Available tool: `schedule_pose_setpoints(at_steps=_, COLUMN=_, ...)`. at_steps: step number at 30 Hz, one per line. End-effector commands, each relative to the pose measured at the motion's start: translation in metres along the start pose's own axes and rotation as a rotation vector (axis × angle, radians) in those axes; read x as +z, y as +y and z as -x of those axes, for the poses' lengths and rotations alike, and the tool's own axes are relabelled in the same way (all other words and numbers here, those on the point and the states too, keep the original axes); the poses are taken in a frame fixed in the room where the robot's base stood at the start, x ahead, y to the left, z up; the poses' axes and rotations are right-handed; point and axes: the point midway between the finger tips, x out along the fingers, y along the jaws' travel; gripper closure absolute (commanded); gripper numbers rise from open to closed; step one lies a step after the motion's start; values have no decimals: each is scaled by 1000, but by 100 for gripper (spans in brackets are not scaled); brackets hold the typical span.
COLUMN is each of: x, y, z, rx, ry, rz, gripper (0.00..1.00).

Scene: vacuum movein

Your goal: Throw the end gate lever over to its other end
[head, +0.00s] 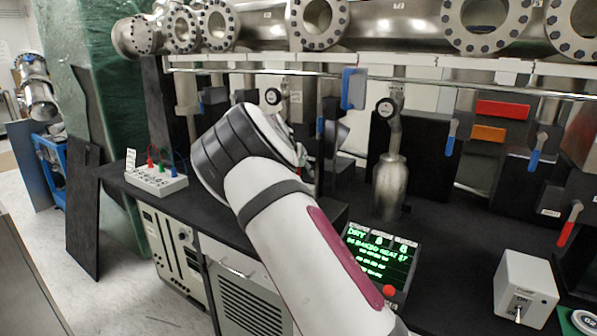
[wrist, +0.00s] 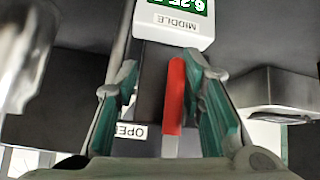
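In the wrist view a red lever handle (wrist: 175,97) on a pale stem stands between the two teal-lined fingers of my gripper (wrist: 160,66). The fingers are apart; the right one is close beside the handle and a gap shows on its left. Contact cannot be told. An OPEN label (wrist: 130,131) lies left of the lever's stem. In the head view my arm hides most of the gripper and this lever. Another red lever (head: 568,225) hangs at the far right, and blue levers (head: 450,137) (head: 538,148) hang nearby. No label reading "end" is legible.
A white gauge marked MIDDLE (wrist: 176,22) with a green display is just beyond the fingertips. A grey metal block (wrist: 275,92) is to their right. On the dark bench stand a green-lit display (head: 380,258), a metal bottle (head: 390,187) and a white switch box (head: 525,288). Steel pipework runs above.

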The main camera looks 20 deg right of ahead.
Motion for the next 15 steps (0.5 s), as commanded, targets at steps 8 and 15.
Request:
schedule_pose_setpoints(at_steps=8, x=0, y=-2, z=0, rx=-4, ry=2, rz=-1, gripper=68)
schedule_pose_setpoints(at_steps=15, x=0, y=-4, z=1, rx=-8, ry=4, rz=-1, gripper=68)
